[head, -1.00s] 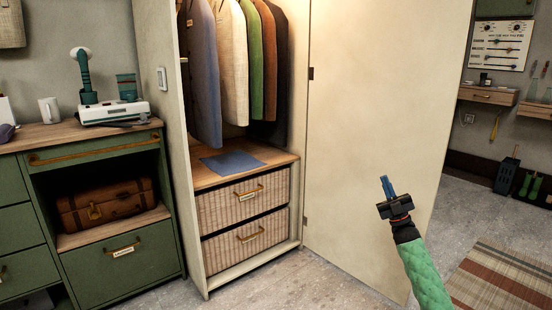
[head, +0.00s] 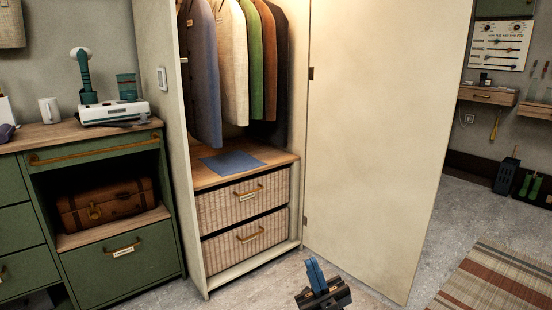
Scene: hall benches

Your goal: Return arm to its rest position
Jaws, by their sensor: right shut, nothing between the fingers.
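My right gripper (head: 315,272) is low at the bottom edge of the head view, in front of the open wardrobe door (head: 385,140). Its blue fingers are together with nothing between them. The rest of that arm is out of the picture. My left gripper is not in view.
The wardrobe holds several hanging jackets (head: 235,60), a folded blue cloth (head: 232,162) and two wicker drawers (head: 225,208). A green cabinet (head: 125,270) with a brown suitcase (head: 105,203) stands at left. A striped rug (head: 500,280) lies at right. Floor shows between the door and rug.

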